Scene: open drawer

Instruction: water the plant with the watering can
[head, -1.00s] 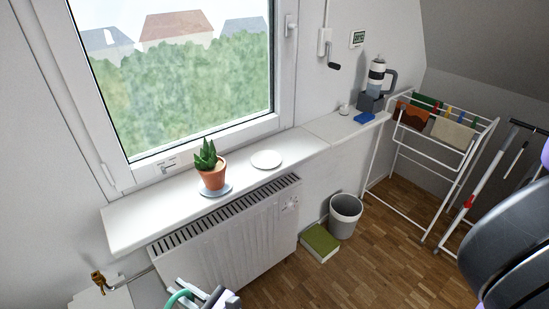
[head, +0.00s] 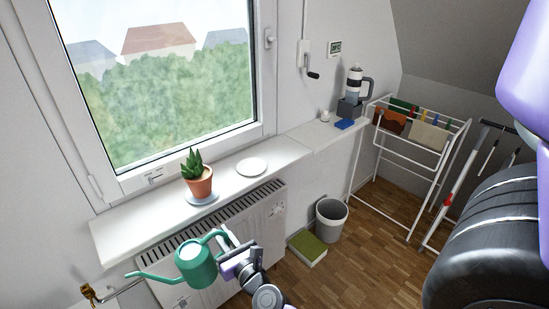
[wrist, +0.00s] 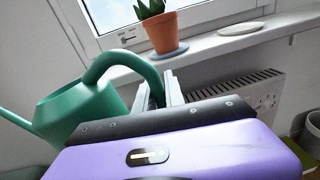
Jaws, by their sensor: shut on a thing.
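The green watering can (head: 196,264) is held by its handle in my gripper (head: 229,246), in front of the radiator and below the sill. Its spout points left in the head view. The can also shows at the left of the wrist view (wrist: 78,112), with the handle between my gripper's fingers (wrist: 160,92). The plant, a spiky green succulent in a terracotta pot (head: 200,184), stands upright on a grey-blue saucer (head: 203,199) on the window sill. The pot also shows above the fingers in the wrist view (wrist: 161,32). The can is apart from the pot.
The white sill (head: 130,229) runs above the radiator (head: 262,215); a white plate (head: 252,166) lies right of the pot. A brass valve (head: 88,292) is at lower left. A bin (head: 331,219), a green box (head: 308,247) and a drying rack (head: 412,155) stand right.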

